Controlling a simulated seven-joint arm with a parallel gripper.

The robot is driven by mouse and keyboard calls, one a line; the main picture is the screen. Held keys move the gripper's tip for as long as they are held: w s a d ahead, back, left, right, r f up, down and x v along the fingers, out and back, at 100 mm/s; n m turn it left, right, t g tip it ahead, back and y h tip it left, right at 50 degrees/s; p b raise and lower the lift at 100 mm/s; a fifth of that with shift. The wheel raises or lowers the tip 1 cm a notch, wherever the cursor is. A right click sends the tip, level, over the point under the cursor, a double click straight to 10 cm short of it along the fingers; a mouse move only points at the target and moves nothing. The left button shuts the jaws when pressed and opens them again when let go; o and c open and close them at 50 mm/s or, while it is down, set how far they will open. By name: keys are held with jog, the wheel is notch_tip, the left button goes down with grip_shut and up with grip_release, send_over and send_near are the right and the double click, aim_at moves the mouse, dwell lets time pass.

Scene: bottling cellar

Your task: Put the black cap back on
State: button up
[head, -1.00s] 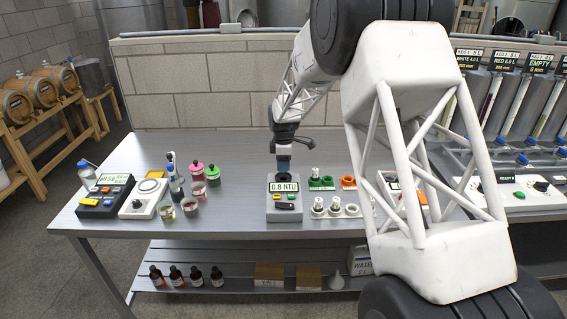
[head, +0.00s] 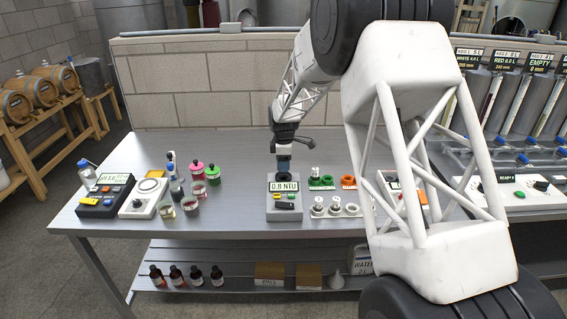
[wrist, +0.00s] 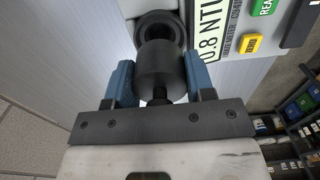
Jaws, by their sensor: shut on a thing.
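The black cap (wrist: 160,72) is a dark cylinder with a narrower stem. In the wrist view it sits between the blue fingers of my gripper (wrist: 159,66), which is shut on it. Just beyond the cap is the round black collar (wrist: 153,19) of the grey turbidity meter. In the head view my gripper (head: 284,165) points down directly over the meter (head: 284,204), whose display reads 0.8 NTU. The cap is right at the collar.
Right of the meter are a green vial holder (head: 321,183), an orange ring (head: 348,182) and white-topped vials in a white holder (head: 336,210). Left stand pink-lidded (head: 196,170) and green-lidded (head: 213,175) jars. The bench (head: 245,165) left of the meter has free room.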

jog(key=shift+f, duration=1.95)
dwell(2.2)
jog(key=o, duration=1.4)
jog(key=shift+r, duration=0.15)
jog(key=shift+r, duration=2.85)
grip_shut()
